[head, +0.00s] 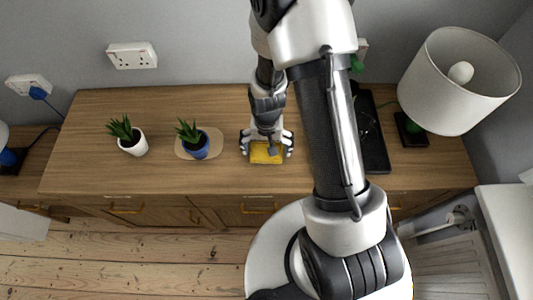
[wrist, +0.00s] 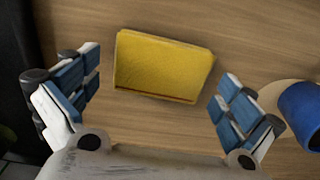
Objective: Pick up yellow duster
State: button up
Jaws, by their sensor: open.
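The yellow duster (head: 265,153) is a small flat block lying on the wooden sideboard top in the head view. It also shows in the wrist view (wrist: 163,66), slightly tilted in the picture, with a darker strip along its near edge. My gripper (head: 267,146) is directly over it, pointing down. In the wrist view my gripper (wrist: 160,105) is open, with one blue-padded finger on each side of the duster. A gap shows between each finger and the duster. In the head view the gripper partly covers the duster.
A blue pot (head: 195,146) with a plant stands on a pale mat (head: 217,141), left of the duster. A white pot (head: 134,145) with a plant is further left. A black tray (head: 373,150) and a white lamp (head: 459,82) are on the right. The sideboard (head: 90,165) is otherwise mostly clear.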

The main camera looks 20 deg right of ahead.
jog(key=shift+f, duration=0.6)
jog(key=shift+c, duration=0.4)
jog(key=c, duration=0.8)
jog(key=shift+o, duration=0.2)
jog(key=shift+r, duration=0.1)
notch_tip(320, 180, up, 20)
jog(key=p, duration=0.6)
